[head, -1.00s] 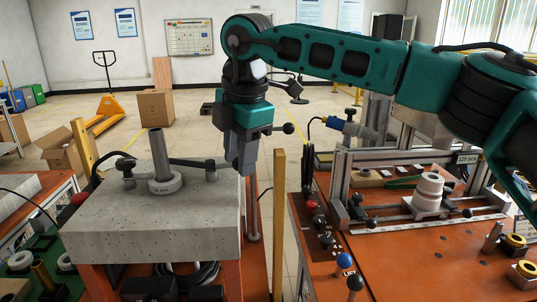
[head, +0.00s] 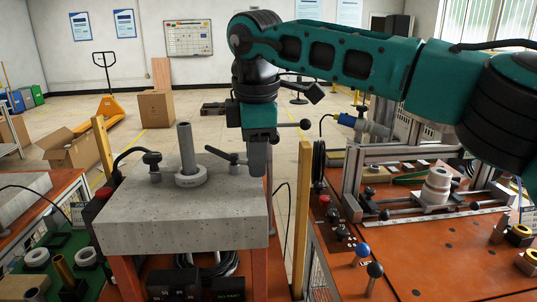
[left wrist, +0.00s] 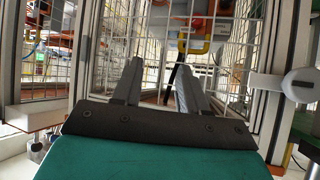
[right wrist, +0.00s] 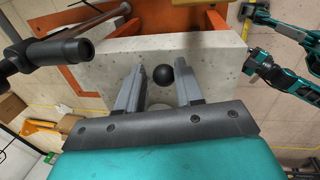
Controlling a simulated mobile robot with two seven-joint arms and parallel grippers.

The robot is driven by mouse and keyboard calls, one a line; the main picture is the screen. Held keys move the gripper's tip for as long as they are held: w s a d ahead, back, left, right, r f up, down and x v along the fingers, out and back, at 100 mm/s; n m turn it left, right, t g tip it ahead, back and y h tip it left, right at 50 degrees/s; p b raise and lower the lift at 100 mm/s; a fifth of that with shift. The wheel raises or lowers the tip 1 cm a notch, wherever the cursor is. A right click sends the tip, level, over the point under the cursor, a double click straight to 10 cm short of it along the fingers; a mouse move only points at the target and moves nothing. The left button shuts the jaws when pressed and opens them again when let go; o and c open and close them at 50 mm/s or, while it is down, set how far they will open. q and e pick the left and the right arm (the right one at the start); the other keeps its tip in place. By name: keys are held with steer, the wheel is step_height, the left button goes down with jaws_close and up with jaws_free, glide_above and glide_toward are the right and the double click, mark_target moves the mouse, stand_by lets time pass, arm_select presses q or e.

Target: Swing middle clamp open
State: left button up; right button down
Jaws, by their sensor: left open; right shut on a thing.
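A grey speckled block (head: 180,225) carries a metal post with a ring (head: 188,165). A black clamp stands left of the post (head: 152,162). The middle clamp (head: 222,156) is right of the post, its dark arm tilted, its left end apart from the post. My right gripper (head: 258,165) is shut on the middle clamp at the block's right side. In the right wrist view a black ball knob (right wrist: 168,75) shows between the fingers; the exact grip is partly hidden. My left gripper (left wrist: 155,80) is open and empty, before a wire-mesh enclosure, and out of the head view.
A yellow post (head: 303,200) stands right of the block. An orange bench (head: 440,240) with a metal frame and levers is further right. Another bench with parts (head: 50,262) is at left. Open floor lies behind.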

steer(key=shift+s+a+r+m, duration=0.1)
steer(key=shift+s+a+m, duration=0.2)
steer(key=shift+a, duration=0.2)
steer(key=c, duration=1.1)
jaws_free()
steer(key=o, duration=0.3)
steer(key=shift+a, duration=0.2)
steer(key=shift+o, duration=0.7)
steer(key=shift+w+d, duration=0.1)
steer(key=shift+d, duration=0.15)
steer(key=shift+r, duration=0.25)
step_height(320, 180, up, 12)
steer(key=s, duration=0.2)
steer(key=shift+s+d+p, duration=0.15)
steer(key=shift+s+p, duration=0.1)
steer(key=shift+p, duration=0.15)
